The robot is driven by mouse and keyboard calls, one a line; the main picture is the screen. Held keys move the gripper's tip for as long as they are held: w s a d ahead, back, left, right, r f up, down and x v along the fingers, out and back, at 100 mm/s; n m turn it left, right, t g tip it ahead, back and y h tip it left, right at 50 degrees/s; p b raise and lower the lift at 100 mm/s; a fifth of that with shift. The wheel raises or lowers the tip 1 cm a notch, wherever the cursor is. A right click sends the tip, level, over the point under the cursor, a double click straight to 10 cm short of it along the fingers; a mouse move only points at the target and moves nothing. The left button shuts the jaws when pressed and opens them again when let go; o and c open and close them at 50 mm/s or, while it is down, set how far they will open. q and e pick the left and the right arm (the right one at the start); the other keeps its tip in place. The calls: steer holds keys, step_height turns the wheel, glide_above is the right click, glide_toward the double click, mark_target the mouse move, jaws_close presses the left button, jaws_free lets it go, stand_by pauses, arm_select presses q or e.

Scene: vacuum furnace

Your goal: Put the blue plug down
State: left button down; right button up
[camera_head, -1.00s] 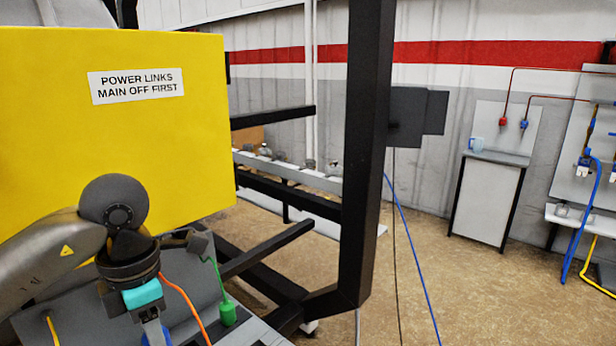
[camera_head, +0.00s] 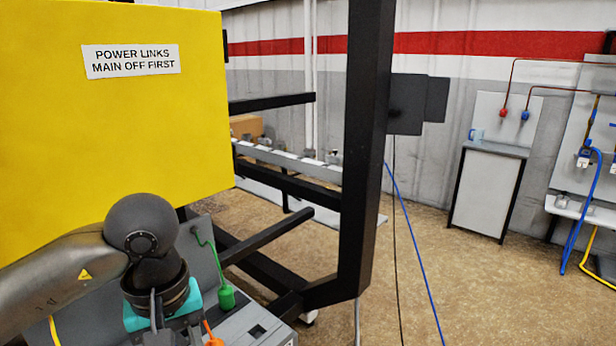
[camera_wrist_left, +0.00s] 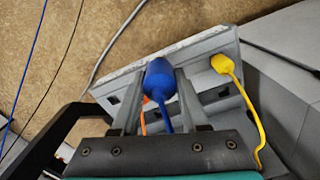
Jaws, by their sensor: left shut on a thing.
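In the left wrist view the blue plug (camera_wrist_left: 160,82) is between the two fingers of my left gripper (camera_wrist_left: 160,98), which is shut on it. Its blue cable runs back toward the wrist. Beyond the plug is a grey panel (camera_wrist_left: 128,72) with dark square openings; I cannot tell whether the plug touches it. In the head view my left gripper (camera_head: 163,318) points down in front of the grey unit, its fingertips hidden, and the blue plug does not show. My right gripper is in neither view.
A green plug (camera_head: 227,296) and an orange plug (camera_head: 214,342) are close right of my gripper. A yellow plug (camera_wrist_left: 220,64) sits on the grey panel. A yellow cabinet (camera_head: 110,120) and a black frame post (camera_head: 365,150) stand nearby. Open floor lies right.

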arm_select(q)
steer(key=m, duration=0.4)
steer(key=s+d+f+m, duration=0.1)
steer(key=m, duration=0.1)
steer(key=shift+f, duration=0.1)
steer(key=shift+d, duration=0.1)
stand_by(0.6)
